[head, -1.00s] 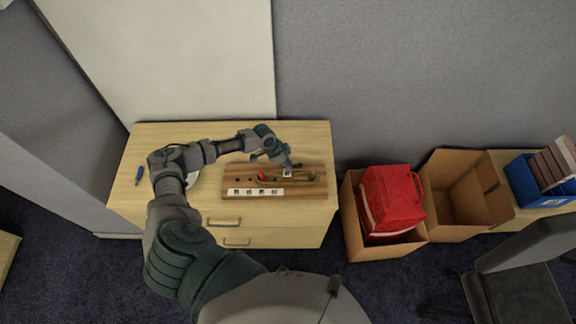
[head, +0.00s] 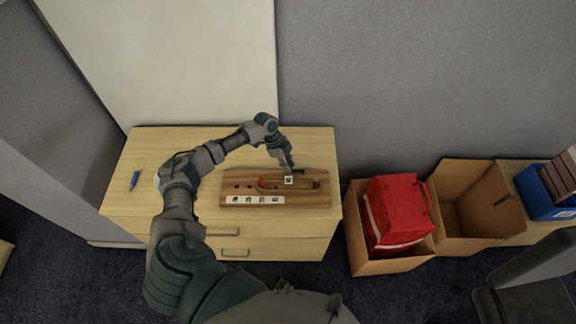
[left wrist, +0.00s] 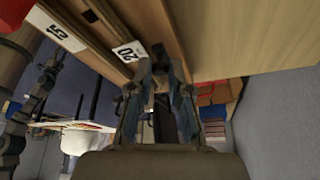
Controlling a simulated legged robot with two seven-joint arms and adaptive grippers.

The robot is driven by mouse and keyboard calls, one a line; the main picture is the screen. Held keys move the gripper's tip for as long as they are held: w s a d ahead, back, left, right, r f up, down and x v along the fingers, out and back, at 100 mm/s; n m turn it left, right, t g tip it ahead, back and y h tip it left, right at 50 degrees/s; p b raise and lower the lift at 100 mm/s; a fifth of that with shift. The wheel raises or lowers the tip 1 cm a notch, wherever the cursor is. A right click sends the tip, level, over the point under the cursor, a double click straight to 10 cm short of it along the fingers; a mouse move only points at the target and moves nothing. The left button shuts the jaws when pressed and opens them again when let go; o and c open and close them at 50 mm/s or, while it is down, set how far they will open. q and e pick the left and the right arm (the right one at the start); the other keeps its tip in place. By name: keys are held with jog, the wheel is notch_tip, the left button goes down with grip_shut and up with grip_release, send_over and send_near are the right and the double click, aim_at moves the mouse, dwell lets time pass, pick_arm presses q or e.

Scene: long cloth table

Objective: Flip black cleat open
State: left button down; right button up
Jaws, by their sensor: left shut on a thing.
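A brown wooden board (head: 210,201) lies on the light wooden cabinet top, with a strip of white number labels (head: 255,200) along its front. A small red part (head: 261,184) stands near the board's middle. My left gripper (head: 289,170) is over the right half of the board, beside a white tag (head: 288,180). It also shows in the left wrist view (left wrist: 160,76), its fingers close together at the board's edge beside the 20 label (left wrist: 130,51). It is shut on a small part, apparently the black cleat, which the fingers mostly hide. My right gripper is not in view.
A blue pen-like item (head: 135,180) lies at the cabinet's left. A cardboard box with a red bag (head: 397,212), an open cardboard box (head: 475,205) and a blue bin (head: 540,200) stand to the right. A wall rises behind the cabinet.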

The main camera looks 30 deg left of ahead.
pick_arm(q)
jog(key=c, duration=1.1)
grip_release()
jog(key=shift+w, duration=0.1)
jog(key=shift+a, duration=0.1)
jog(key=v, duration=1.1)
jog(key=shift+a+r, duration=0.15)
jog(key=shift+r, duration=0.25)
